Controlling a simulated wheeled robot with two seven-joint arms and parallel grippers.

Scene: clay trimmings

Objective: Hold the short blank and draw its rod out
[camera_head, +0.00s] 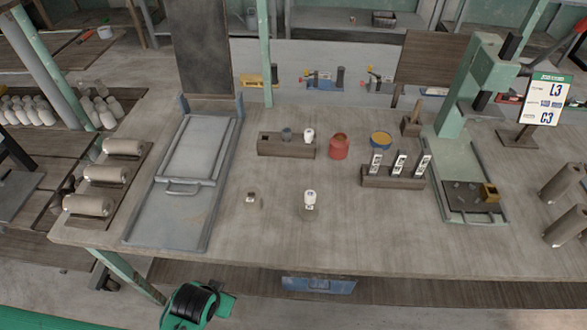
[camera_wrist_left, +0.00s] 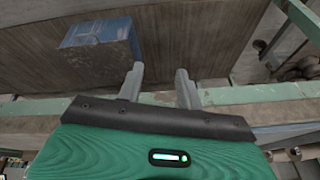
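Three pale cylinders lie on a dark board at the left of the table in the head view: a far one (camera_head: 123,146), a middle one (camera_head: 106,173) and a near one (camera_head: 89,204). A small white piece (camera_head: 309,199) stands upright mid-table, with a smaller grey-brown piece (camera_head: 251,199) to its left. I cannot tell which is the short blank, and no rod is clearly visible. My left gripper (camera_wrist_left: 160,82) shows in the left wrist view with its two fingers apart and nothing between them. It points toward the table's underside area, away from these pieces. My right gripper is not in view.
A grey metal tray (camera_head: 145,229) lies right of the cylinders. A wooden block (camera_head: 270,148), red pot (camera_head: 339,147), labelled holder (camera_head: 392,182) and green press (camera_head: 452,115) stand further right. A sign (camera_head: 543,101) reads L3 and C3. The front middle table is clear.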

